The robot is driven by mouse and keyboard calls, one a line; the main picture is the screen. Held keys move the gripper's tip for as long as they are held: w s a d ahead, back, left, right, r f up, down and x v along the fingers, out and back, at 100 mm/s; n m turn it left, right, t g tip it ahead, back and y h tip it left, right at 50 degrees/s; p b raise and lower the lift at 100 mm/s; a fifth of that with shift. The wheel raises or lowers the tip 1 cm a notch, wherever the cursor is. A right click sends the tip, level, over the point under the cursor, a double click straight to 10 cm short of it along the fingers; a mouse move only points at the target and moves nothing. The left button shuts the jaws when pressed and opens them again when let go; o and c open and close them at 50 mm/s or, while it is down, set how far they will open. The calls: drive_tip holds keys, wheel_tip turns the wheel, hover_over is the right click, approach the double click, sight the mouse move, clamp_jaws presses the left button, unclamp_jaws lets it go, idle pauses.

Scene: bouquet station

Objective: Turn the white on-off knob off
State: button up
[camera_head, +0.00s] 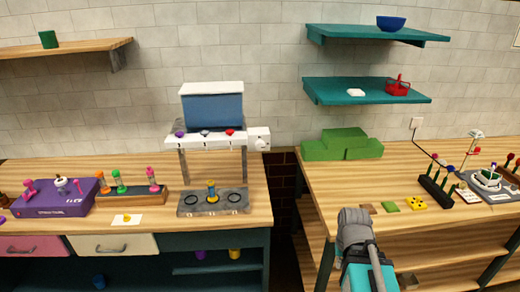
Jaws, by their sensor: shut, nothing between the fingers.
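A small white knob (260,144) sits on a white box (258,132) at the right side of the dispenser. Which way the knob is turned is too small to tell. The dispenser has a blue tank (212,111) with a white lid, and a white front bar with purple, blue and red knobs (230,132). It stands at the back of the left table. Part of my arm, grey and teal, rises from the bottom edge in front of the right table. It is well to the right of and below the white knob in the picture. My gripper's fingers are not visible.
A grey ringed plate (240,203) with a yellow and blue item lies before the dispenser. A purple box (58,204) and a wooden rack (140,197) stand left. Green blocks (343,143) stand on the right table. A dark gap separates the tables. Teal shelves (325,90) hang above.

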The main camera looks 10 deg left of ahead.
drive_tip(key=o, duration=0.4)
drive_tip(key=shift+w+a, duration=0.2)
drive_tip(key=shift+a, duration=0.1)
drive_tip(key=o, duration=0.7)
drive_tip(key=w+a+r+m+t+y, duration=0.1)
drive_tip(key=w+a+m+t+y, duration=0.1)
drive_tip(key=a, duration=0.5)
drive_tip(key=w+t+y, duration=0.1)
drive_tip(key=w, duration=0.1)
drive_tip(key=shift+w+a+r, duration=0.2)
drive_tip(key=shift+w+r, duration=0.05)
drive_tip(key=shift+w, duration=0.1)
drive_tip(key=m+t+y+p, duration=0.2)
drive_tip(key=m+t, duration=1.2)
drive_tip(key=m, duration=1.5)
approach(261, 148)
drive_tip(key=v, duration=0.5)
drive_tip(key=shift+w+f, duration=0.1)
drive_tip(key=shift+w, duration=0.1)
drive_tip(key=shift+w, duration=0.1)
drive_tip(key=shift+x, duration=6.8)
